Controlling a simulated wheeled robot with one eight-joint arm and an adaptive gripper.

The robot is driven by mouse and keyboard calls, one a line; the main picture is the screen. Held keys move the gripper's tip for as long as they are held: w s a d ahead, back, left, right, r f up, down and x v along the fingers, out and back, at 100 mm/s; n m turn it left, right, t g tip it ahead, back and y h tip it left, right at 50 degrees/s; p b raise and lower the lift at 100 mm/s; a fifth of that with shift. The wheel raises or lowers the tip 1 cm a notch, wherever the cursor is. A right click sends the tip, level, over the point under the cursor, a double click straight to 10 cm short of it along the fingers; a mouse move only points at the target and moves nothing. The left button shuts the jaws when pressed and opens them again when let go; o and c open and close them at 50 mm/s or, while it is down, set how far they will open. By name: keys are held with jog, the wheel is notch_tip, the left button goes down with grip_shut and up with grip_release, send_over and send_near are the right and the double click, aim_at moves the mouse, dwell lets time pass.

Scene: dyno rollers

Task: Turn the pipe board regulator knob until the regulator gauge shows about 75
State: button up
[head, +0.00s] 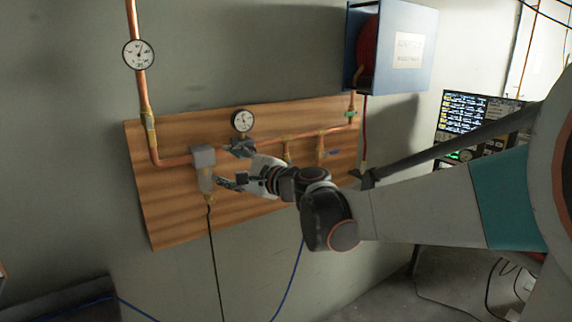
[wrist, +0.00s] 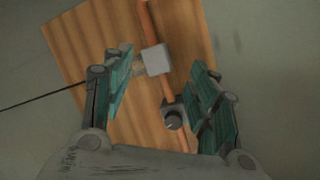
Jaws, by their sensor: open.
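The wooden pipe board (head: 165,215) is on the wall with copper pipe across it. The regulator gauge (head: 243,121), a small white dial in a dark rim, sits above the pipe; its reading is too small to tell. The regulator knob (wrist: 173,121) is dark and round with a light mark, in the wrist view, below the grey block and close to the right finger. In the head view my gripper's upper finger overlaps its area. My gripper (head: 228,167) is open in front of the board; in the wrist view its fingers (wrist: 163,62) stand wide apart, empty, around the block.
A grey filter block (head: 203,156) with a pale bowl is left of my gripper. Another gauge (head: 138,54) is on the upright pipe. Valves are on the pipe at right. A blue hose-reel box (head: 410,45) is upper right, with a screen (head: 463,108) beyond.

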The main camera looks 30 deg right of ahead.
jog(key=s+a+n+g+y, duration=0.1)
jog(key=s+a+n, duration=0.3)
jog(key=a, duration=0.5)
jog(key=shift+s+a+f+g+y, duration=0.3)
jog(key=shift+s+g, duration=0.5)
jog(key=shift+s, duration=0.25)
dwell(0.4)
jog(key=w+d+f+m+t+h+p, duration=0.2)
jog(key=w+d+m+h+p, duration=0.15)
jog(key=d, duration=0.75)
jog(key=w+d+f+m+t+h+p, duration=0.1)
jog(key=w+d+m+t+h+p, duration=0.3)
jog(key=d, duration=0.7)
jog(key=w+g+b, duration=0.1)
jog(key=w, duration=1.2)
jog(key=shift+w+a+m+b, duration=0.3)
jog(key=shift+w+m+b, duration=0.05)
jog(key=shift+w+b, duration=0.05)
